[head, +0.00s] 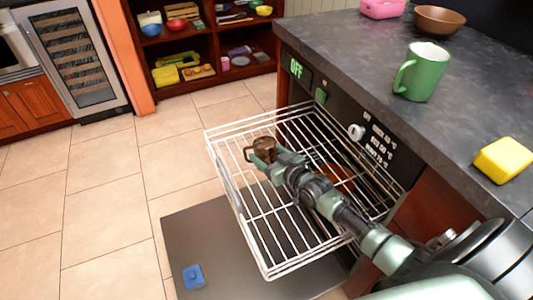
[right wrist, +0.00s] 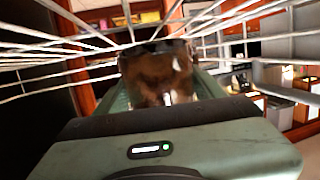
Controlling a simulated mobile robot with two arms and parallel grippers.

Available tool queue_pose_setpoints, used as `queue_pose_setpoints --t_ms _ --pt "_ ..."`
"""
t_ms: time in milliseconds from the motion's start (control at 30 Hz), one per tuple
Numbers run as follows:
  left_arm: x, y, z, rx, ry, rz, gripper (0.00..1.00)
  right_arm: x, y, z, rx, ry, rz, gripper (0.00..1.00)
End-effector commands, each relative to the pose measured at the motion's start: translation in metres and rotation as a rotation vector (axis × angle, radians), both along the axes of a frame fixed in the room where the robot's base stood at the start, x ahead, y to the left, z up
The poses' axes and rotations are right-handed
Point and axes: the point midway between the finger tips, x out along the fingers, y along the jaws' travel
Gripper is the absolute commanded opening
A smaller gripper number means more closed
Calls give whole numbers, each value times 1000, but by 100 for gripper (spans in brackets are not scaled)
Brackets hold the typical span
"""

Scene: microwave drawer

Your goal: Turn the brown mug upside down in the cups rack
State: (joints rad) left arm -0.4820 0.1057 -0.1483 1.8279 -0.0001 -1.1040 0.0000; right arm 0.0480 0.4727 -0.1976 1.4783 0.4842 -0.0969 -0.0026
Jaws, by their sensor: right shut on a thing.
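The brown mug (head: 264,147) is at the left side of the pulled-out white wire rack (head: 262,262), its handle pointing left. I cannot tell which way its mouth faces, nor whether it touches the wires. My right gripper (head: 272,159) is shut on the mug; its arm reaches over the rack from the lower right. In the right wrist view the mug (right wrist: 160,76) is blurred between the fingers, with rack wires close around it. My left gripper is not in view.
A reddish-brown dish (head: 338,178) lies in the rack, partly behind my arm. The dark counter (head: 350,40) at right holds a green mug (head: 421,72), yellow sponge (head: 504,160) and brown bowl (head: 439,19).

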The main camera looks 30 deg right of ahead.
Motion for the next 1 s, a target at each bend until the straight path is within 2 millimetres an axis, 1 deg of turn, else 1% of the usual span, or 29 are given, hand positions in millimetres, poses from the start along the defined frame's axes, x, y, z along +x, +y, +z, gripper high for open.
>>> queue_pose_setpoints --t_ms 267,300,333,367,667,767,867,1000 --pt "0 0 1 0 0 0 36 1 0 2 0 -4 0 33" --pt "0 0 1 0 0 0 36 1 0 2 0 -4 0 80" --pt "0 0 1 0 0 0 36 1 0 2 1 -4 0 88" --pt "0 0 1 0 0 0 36 1 0 1 0 -3 0 94" --pt "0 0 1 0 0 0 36 -1 0 -1 0 2 0 94" --pt "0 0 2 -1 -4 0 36 -6 -1 1 0 2 0 94" --pt "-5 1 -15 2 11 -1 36 -19 -2 4 0 3 1 94" --pt "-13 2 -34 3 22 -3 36 -43 -5 10 0 2 1 94"
